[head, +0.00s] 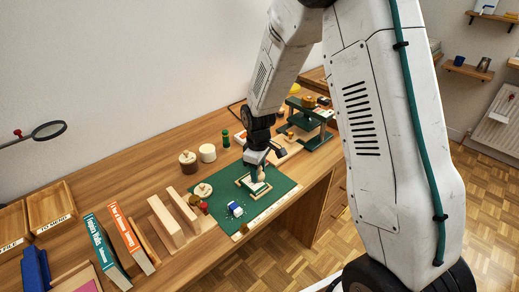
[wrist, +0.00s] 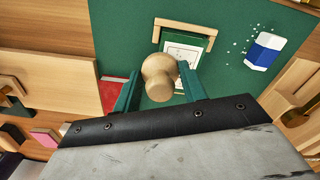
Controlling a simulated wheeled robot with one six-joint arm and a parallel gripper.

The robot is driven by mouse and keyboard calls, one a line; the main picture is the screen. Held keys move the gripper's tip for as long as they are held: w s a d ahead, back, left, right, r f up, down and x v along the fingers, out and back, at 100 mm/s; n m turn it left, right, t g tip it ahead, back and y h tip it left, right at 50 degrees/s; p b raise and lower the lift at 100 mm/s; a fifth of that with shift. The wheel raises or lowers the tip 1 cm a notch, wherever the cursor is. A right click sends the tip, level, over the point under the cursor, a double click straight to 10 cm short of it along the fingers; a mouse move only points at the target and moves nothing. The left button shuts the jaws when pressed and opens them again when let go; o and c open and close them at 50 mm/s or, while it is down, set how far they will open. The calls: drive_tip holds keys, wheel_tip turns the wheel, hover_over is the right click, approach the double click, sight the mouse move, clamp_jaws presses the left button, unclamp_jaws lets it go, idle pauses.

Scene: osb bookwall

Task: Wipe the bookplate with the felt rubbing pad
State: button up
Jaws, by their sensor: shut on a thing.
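My gripper (wrist: 158,88) is shut on the round pale wooden knob of the felt rubbing pad (wrist: 158,68), which sits between its two green fingers in the wrist view. The felt underside of the pad is hidden. The bookplate (wrist: 182,51), a white sheet with a dark print and a green border, lies just beyond the knob and is partly covered by it. I cannot tell whether the felt touches it. In the head view my gripper (head: 257,176) is low over the green mat, with the white bookplate (head: 263,188) at its tip.
A wooden bar piece (wrist: 186,27) edges the bookplate on the green mat (wrist: 120,35). A blue and white eraser (wrist: 264,51) lies to the right among white crumbs. A red item (wrist: 112,96) is at left. Books (head: 130,240) and a green press (head: 308,118) flank the mat.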

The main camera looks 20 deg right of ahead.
wheel_tip(320, 180, up, 3)
drive_tip(key=shift+s+f, duration=0.1)
drive_tip(key=shift+f, duration=0.05)
drive_tip(key=shift+a+r, duration=0.2)
drive_tip(key=shift+r, duration=2.5)
